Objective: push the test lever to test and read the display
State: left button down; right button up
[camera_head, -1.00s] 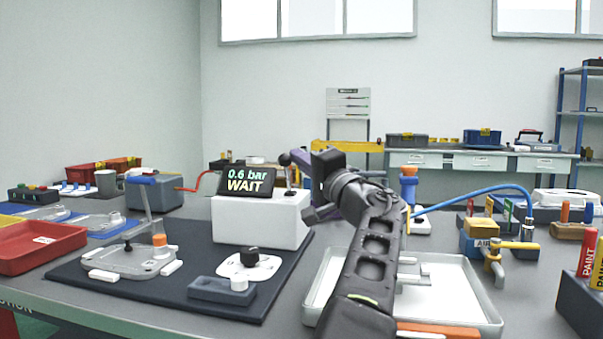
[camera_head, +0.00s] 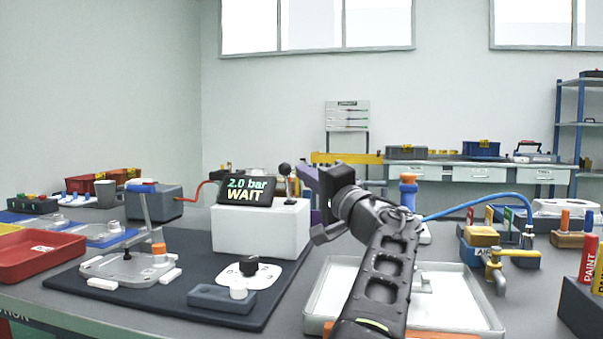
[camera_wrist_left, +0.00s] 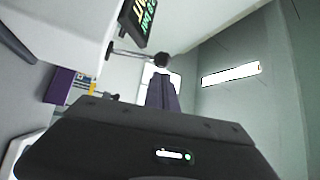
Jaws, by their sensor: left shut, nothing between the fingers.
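The test unit is a white box (camera_head: 262,230) on a dark mat. Its tilted display (camera_head: 247,190) reads "2.0 bar" and "WAIT". The test lever, a black ball knob (camera_head: 284,169) on a thin metal stem, stands at the box's right end. In the left wrist view the knob (camera_wrist_left: 162,60) shows just beyond my fingertips, and part of the display (camera_wrist_left: 140,18) shows above it. My left gripper (camera_head: 308,176) is just right of the lever, its purple fingers shut and empty. Whether they touch the knob I cannot tell. My right gripper is not in view.
Left of the box, a casting sits in a clamp fixture (camera_head: 130,268). A white tray (camera_head: 455,275) lies under my arm. A blue hose (camera_head: 475,197) arches at right.

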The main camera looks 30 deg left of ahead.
pick_arm(q)
jog(key=v, duration=0.5)
jog(key=shift+w, duration=0.1)
dwell(0.4)
